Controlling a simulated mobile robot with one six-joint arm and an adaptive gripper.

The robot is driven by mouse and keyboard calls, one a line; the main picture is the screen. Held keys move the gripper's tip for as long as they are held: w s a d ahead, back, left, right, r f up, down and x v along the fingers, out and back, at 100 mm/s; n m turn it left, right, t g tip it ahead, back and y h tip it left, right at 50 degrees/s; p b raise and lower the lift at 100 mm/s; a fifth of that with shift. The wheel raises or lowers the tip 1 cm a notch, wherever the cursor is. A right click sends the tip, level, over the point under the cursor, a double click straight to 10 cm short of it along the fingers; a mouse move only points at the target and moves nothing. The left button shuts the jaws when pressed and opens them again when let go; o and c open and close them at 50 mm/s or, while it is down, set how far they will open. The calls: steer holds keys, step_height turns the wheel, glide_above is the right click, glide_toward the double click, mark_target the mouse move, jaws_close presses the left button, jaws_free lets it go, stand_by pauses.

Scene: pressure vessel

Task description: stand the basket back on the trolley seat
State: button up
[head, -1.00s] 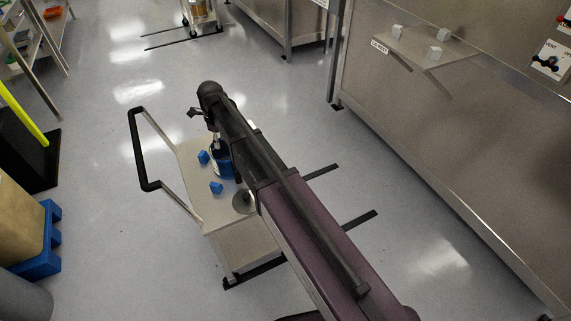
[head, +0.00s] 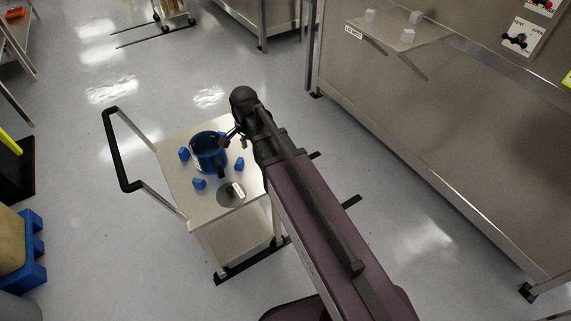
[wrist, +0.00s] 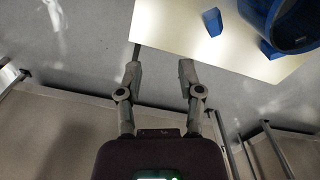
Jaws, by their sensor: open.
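The basket (head: 209,151) is a blue round open container with a dark part on its near side. It stands upright on the pale trolley top (head: 178,196), among blue blocks (head: 199,183). Whether it rests fully flat between them I cannot tell. In the wrist view the basket (wrist: 296,28) is cut off at the upper right, with one blue block (wrist: 212,21) left of it. My gripper (wrist: 161,76) is open, with nothing between its fingers. In the head view my gripper (head: 230,136) is at the basket's right side, partly hidden by my arm.
A grey disc (head: 231,194) lies on the trolley top near its front. The trolley's black handle (head: 116,150) is on the left. A large steel cabinet (head: 440,150) with a small shelf (head: 400,35) stands right. Floor between is clear.

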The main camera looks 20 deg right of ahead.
steer(key=s+d+n, duration=0.9)
steer(key=s+n, duration=0.1)
steer(key=shift+n, duration=0.3)
steer(key=shift+a, duration=0.15)
stand_by(0.3)
